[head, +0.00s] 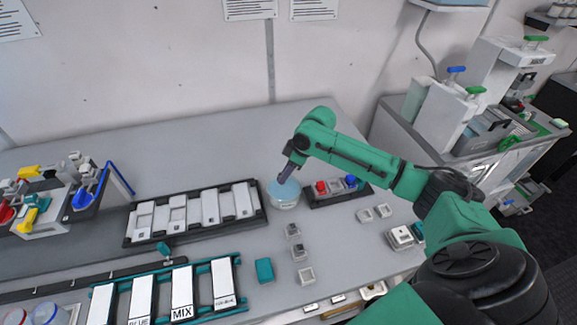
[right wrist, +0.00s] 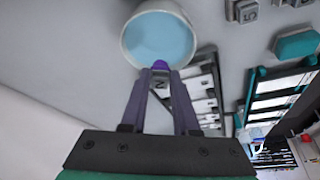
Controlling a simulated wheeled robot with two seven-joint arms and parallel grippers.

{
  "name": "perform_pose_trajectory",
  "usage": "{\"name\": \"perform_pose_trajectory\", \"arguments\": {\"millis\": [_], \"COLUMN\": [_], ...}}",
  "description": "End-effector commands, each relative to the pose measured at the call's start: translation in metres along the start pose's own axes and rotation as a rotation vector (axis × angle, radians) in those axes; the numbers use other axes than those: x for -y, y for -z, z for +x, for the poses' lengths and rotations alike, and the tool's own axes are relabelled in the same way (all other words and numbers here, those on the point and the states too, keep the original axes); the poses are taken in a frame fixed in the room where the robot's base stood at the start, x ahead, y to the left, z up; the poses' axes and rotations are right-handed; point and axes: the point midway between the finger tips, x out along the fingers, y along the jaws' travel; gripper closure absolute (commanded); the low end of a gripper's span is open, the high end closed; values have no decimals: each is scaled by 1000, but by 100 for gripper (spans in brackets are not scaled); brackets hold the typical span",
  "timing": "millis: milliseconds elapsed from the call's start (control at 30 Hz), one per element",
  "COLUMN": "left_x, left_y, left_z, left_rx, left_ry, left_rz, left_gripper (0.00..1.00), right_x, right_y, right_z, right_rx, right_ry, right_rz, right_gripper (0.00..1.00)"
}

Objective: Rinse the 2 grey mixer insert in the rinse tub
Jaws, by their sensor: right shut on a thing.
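The rinse tub (head: 284,201) is a round, pale container of light blue liquid at the middle of the bench. It also shows at the top of the right wrist view (right wrist: 131,42). My right gripper (head: 282,180) points down over the tub. In the right wrist view, its fingers (right wrist: 160,72) close on a small dark grey piece (right wrist: 159,83) with a mark like a 2, which I take as the 2 grey mixer insert. Its tip looks purple at the tub's near rim. Whether it touches the liquid I cannot tell. My left gripper is out of view.
A black rack with white panels (head: 128,236) stands left of the tub. A dark tray (head: 334,200) with red and blue knobs stands close at its right. Small grey square pieces (head: 299,251) and a teal block (head: 264,270) lie in front. Bare bench lies behind the tub.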

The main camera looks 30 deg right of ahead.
Motion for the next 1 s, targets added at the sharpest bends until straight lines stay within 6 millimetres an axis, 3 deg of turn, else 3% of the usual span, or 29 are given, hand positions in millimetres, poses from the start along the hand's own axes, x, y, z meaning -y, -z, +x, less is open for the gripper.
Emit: {"name": "perform_pose_trajectory", "arguments": {"millis": [33, 367, 1000], "left_x": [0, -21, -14], "left_y": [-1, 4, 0], "left_z": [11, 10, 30], "left_rx": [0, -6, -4], "left_ry": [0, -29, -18], "left_rz": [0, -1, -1], "left_gripper": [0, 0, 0], "right_x": [-1, -1, 0], "right_y": [-4, -3, -21], "right_z": [9, 6, 50], "right_rx": [0, 1, 1], "right_ry": [-2, -1, 0], "right_rz": [0, 2, 2], "right_gripper": [100, 100, 100]}}
